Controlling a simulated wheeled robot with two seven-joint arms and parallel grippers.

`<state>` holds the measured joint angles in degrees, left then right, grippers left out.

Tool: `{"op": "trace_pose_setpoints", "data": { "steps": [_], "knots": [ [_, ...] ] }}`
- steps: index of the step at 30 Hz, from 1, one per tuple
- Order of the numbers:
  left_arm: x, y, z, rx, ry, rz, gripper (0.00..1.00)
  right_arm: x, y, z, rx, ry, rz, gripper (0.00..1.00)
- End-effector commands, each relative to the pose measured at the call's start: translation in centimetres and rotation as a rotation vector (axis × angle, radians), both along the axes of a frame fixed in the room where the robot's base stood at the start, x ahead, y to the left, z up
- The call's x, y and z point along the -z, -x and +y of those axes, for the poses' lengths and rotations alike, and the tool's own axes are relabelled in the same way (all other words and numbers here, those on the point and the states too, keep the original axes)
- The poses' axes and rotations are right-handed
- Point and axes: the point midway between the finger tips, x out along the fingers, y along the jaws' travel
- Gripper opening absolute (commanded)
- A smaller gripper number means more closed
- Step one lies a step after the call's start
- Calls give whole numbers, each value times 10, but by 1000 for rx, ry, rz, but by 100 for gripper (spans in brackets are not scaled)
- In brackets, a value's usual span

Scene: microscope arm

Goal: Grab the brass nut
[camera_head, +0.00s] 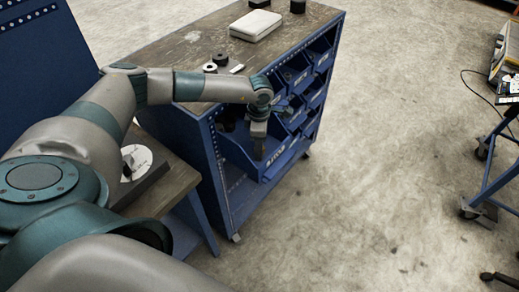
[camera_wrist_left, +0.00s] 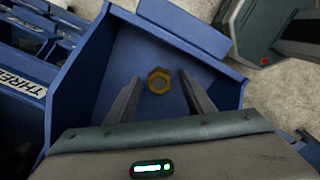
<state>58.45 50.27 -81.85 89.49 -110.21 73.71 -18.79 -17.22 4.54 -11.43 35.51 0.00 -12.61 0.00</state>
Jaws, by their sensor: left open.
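The brass nut (camera_wrist_left: 159,80) lies flat on the floor of a blue bin (camera_wrist_left: 118,75) in the left wrist view. My left gripper (camera_wrist_left: 157,92) is open, with one finger on each side of the nut in that view. I cannot tell how far above the nut the fingertips are. In the head view my left gripper (camera_head: 259,152) points down into a bin on the front of the blue cart (camera_head: 208,150). The nut is hidden there.
Several other blue bins (camera_head: 296,75) sit beside and above this one, with walls close to the gripper. A white box (camera_head: 255,25) and small black and white parts (camera_head: 220,60) stand on the cart top. Open concrete floor (camera_head: 380,150) lies to the right.

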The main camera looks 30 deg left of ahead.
Motion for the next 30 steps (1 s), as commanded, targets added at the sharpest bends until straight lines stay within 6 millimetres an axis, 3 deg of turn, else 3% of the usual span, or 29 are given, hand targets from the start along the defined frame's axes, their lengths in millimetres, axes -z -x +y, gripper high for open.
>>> {"op": "trace_pose_setpoints", "data": {
  "steps": [4, 9, 10, 23, 30],
  "knots": [
    [0, 0, 0, 0, 0, 0, 46, 0, 0, -1, 0, 1, 0, 45],
    [0, 0, 0, 0, 0, 0, 5, 0, 0, -1, 0, 1, 0, 45],
    [0, 0, 0, 0, 0, 0, 2, 0, 0, -1, -1, 1, 0, 45],
    [-6, -1, 1, -1, 0, -1, 2, 5, 0, -1, -1, 1, 0, 45],
    [-32, -2, 0, -1, 1, -5, 2, 24, 0, -1, -1, 1, 0, 45]
  ]
}}
